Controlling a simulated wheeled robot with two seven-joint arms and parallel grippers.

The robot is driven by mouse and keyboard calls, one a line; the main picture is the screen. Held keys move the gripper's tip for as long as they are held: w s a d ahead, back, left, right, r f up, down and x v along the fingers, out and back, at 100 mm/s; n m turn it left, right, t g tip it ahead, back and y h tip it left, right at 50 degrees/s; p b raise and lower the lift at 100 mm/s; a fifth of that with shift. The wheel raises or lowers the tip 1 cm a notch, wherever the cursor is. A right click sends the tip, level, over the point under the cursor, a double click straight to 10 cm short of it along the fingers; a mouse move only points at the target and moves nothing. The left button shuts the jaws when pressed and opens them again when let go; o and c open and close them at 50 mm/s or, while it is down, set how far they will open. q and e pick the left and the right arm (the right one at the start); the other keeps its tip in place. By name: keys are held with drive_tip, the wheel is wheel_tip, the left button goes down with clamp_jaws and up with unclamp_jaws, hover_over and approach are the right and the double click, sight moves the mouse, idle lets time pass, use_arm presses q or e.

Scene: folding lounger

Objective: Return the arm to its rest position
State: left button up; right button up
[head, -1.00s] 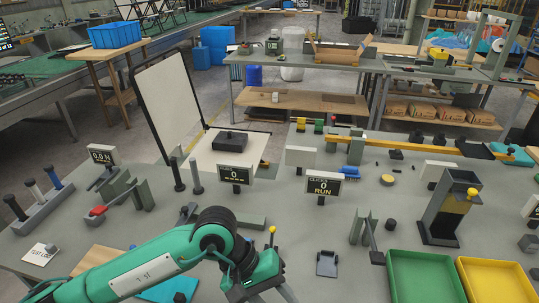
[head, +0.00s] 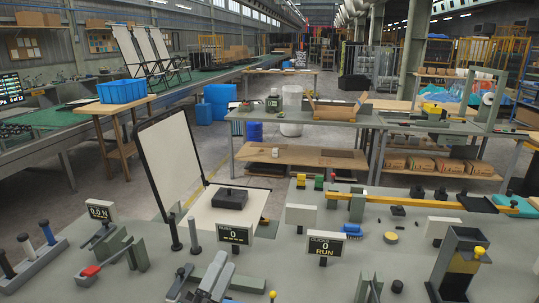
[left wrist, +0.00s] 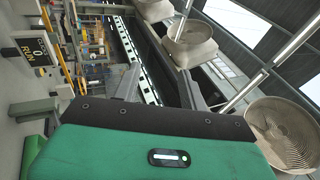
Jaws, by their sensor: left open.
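Most of the left arm is outside the head view. My right arm and gripper are not in view.
The grey bench (head: 330,270) carries small displays (head: 236,233), posts and fixtures close around the gripper. A framed white panel (head: 170,160) and a dark block (head: 230,198) stand beyond. Bench room is tight here.

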use_arm(q)
drive_tip(key=s+a+f+n+g+y, duration=0.2)
drive_tip(key=a+f+n+g+y, duration=0.25)
drive_tip(key=f+n, duration=0.35)
drive_tip(key=s+a+f+n+g+y, duration=0.1)
drive_tip(key=a+f+n+g+y, duration=0.2)
drive_tip(key=a+f+n+y, duration=0.5)
drive_tip(key=s+a+f+n+g+h, duration=0.2)
drive_tip(key=s+f+n+g+h, duration=0.25)
drive_tip(key=s+f+g, duration=0.95)
drive_tip(key=s+f+t, duration=0.1)
drive_tip(key=s+f, duration=0.1)
drive_tip(key=f, duration=1.3)
drive_tip(key=s+f+t, duration=0.2)
drive_tip(key=f, duration=1.3)
drive_tip(key=s+a+f+g+y, duration=0.1)
drive_tip(key=s+a+f, duration=0.2)
drive_tip(key=s+f, duration=1.7)
wheel_tip(320, 180, down, 2)
drive_tip(key=shift+f+g, duration=0.1)
drive_tip(key=shift+g, duration=0.25)
